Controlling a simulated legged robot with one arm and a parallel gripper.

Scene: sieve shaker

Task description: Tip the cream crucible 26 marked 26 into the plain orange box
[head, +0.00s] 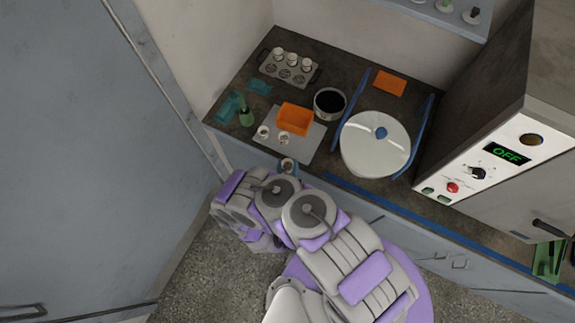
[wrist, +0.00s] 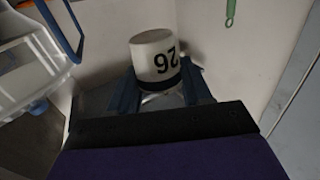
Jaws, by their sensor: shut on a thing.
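The cream crucible 26 (wrist: 153,52) is between the two dark blue fingers of my gripper (wrist: 160,90) in the wrist view, and the gripper is shut on it. Its black number reads upside down in that picture.
Two small cream cups (head: 263,132) stand on the tray, left of and before the box. A rack (head: 289,68) of cups stands behind.

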